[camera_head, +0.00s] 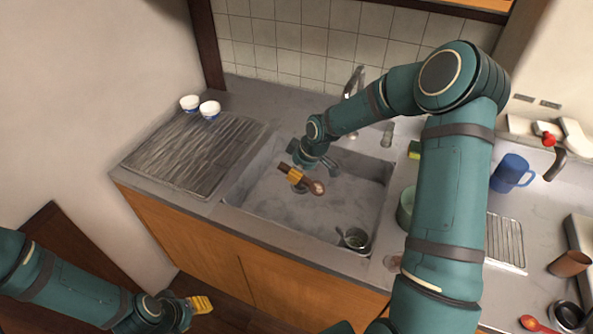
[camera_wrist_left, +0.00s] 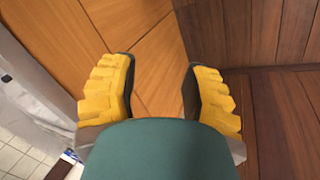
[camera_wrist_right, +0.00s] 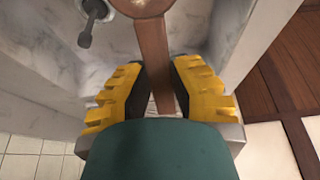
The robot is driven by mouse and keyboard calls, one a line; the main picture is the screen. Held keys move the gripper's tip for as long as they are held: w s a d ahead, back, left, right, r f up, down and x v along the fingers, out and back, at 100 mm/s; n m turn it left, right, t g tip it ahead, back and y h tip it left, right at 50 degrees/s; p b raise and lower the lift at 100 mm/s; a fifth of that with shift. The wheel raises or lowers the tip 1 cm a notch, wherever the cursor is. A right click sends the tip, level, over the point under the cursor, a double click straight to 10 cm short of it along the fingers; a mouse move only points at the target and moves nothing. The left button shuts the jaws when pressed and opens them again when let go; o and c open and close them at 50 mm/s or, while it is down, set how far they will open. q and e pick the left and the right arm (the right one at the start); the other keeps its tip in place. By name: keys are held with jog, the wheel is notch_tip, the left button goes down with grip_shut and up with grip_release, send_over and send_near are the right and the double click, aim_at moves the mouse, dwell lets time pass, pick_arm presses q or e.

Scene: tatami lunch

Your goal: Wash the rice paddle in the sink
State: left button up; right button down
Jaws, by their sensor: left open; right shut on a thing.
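The rice paddle (camera_head: 317,188) is brown. My right gripper (camera_head: 297,177) is shut on its handle and holds it over the sink basin (camera_head: 265,210). In the right wrist view the brown handle (camera_wrist_right: 153,55) runs between the yellow fingers, and the rounded head is partly cut off by the top edge. The faucet (camera_head: 353,82) stands at the sink's back edge, partly behind my right arm. I cannot tell whether water runs. My left gripper (camera_head: 200,305) is open and empty, low in front of the wooden cabinet; its spread fingers show in the left wrist view (camera_wrist_left: 160,80).
A small pot (camera_head: 355,238) sits in the basin's front right corner. Two white cups (camera_head: 200,106) stand behind the ridged drainboard (camera_head: 190,150). A blue mug (camera_head: 511,172) and a wire rack (camera_head: 505,242) are on the right counter. The drainboard is bare.

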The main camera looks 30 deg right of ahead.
pick_arm(q)
notch_tip(320, 180, down, 13)
jog(key=b, duration=1.2)
jog(key=shift+s, duration=0.45)
pick_arm(e)
jog(key=shift+f, duration=9)
pick_arm(q)
jog(key=shift+d+r, duration=0.1)
jog(key=shift+b, duration=0.3)
pick_arm(e)
jog(key=shift+w+a, duration=0.15)
jog(key=shift+w+a, duration=0.25)
jog(key=shift+w, duration=0.05)
pick_arm(q)
jog(key=shift+f, duration=0.2)
